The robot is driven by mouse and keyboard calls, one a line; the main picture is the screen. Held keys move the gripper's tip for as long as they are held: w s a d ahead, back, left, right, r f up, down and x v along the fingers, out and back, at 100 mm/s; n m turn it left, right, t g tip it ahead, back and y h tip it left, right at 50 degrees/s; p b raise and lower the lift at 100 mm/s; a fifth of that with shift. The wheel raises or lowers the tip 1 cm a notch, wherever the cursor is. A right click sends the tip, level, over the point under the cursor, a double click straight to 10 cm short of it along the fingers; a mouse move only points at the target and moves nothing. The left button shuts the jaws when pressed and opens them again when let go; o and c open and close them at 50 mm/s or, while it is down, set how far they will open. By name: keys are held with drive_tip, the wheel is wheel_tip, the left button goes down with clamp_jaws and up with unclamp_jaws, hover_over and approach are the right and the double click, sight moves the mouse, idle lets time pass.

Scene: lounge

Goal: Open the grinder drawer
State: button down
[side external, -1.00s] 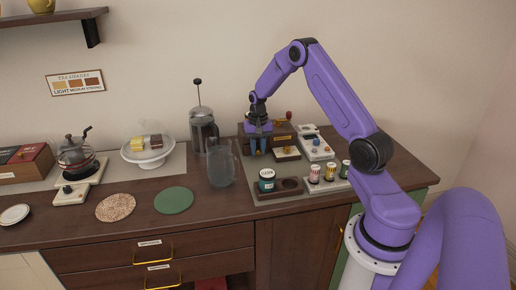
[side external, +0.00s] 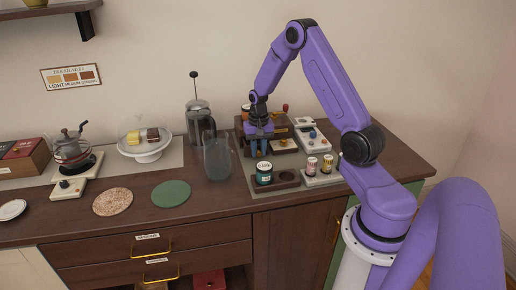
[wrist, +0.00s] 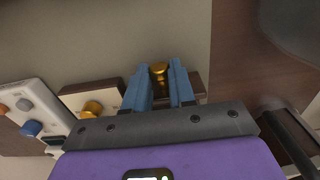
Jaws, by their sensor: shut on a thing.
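The dark wooden grinder box (side external: 283,129) stands on the mat near the back of the counter, partly hidden behind my gripper (side external: 259,150). In the wrist view my gripper's blue fingers (wrist: 161,88) are closed around a gold knob (wrist: 159,72). A piece of dark wood (wrist: 200,84) shows beside the fingers, but how far the drawer stands out is hidden. A second gold knob (wrist: 92,107) sits on a cream plate to the left in the wrist view, outside my fingers.
A glass pitcher (side external: 217,160) stands close left of my gripper, with a French press (side external: 200,119) behind it. A labelled jar (side external: 264,173) stands in a wooden holder in front. A white control panel (side external: 313,137) and small jars (side external: 311,166) are to the right.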

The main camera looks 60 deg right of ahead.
drive_tip(key=c, duration=1)
unclamp_jaws()
drive_tip(key=shift+o, duration=0.2)
wheel_tip(320, 180, up, 18)
drive_tip(key=shift+f, duration=0.25)
